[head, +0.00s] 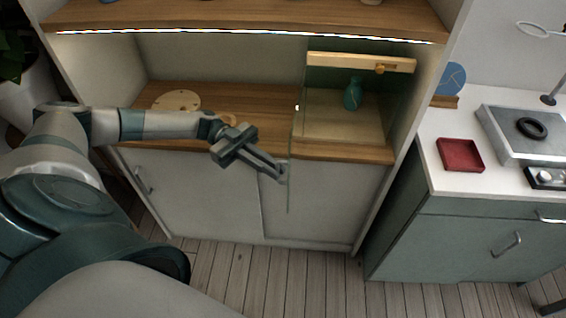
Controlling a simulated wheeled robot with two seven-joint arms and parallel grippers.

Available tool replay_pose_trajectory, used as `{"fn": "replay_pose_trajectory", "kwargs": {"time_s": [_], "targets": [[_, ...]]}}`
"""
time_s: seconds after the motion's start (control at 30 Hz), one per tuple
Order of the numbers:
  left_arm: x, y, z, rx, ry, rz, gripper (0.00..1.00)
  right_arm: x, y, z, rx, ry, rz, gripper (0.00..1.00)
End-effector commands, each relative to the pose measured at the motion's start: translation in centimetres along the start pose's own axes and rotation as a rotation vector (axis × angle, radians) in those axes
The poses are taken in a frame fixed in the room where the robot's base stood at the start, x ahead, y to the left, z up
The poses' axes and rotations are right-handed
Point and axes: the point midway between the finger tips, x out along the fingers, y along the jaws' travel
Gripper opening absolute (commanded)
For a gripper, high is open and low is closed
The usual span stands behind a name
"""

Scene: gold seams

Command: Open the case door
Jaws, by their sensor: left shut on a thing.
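The case (345,130) stands on the wooden shelf of the cabinet, with a pale wooden top rail and a pale base. A teal vase (352,94) stands inside it. The clear glass case door (290,198) shows nearly edge-on as a thin greenish pane at the case's left side, standing out toward me past the shelf's front edge. My left gripper (283,173) is shut at this pane, its fingertips on the door or its handle; the exact grip is too small to tell. My right gripper is out of view.
A round pale disc (176,101) lies on the shelf to the left. Cabinet doors (210,195) are below. To the right, a white counter (440,180) holds a red tray (460,155) and a grey device (515,135). The floor in front is clear.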

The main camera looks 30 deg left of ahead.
Motion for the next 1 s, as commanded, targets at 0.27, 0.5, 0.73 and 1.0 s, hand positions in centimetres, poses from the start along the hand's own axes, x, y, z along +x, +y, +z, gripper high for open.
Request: {"fn": "replay_pose_trajectory", "kwargs": {"time_s": [0.27,0.5,0.73,1.0], "targets": [[-0.82,0.01,-0.12,0.002,0.0,-0.005,0.0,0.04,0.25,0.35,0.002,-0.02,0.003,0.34],[-0.83,-0.07,-0.2,0.004,0.0,-0.007,0.0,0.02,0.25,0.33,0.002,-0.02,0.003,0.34],[-0.8,-0.03,-0.16,0.003,0.0,-0.006,0.26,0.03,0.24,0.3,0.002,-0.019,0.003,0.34],[-0.91,0.04,-0.06,0.002,0.0,-0.005,0.26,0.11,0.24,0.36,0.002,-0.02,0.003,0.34]]}}
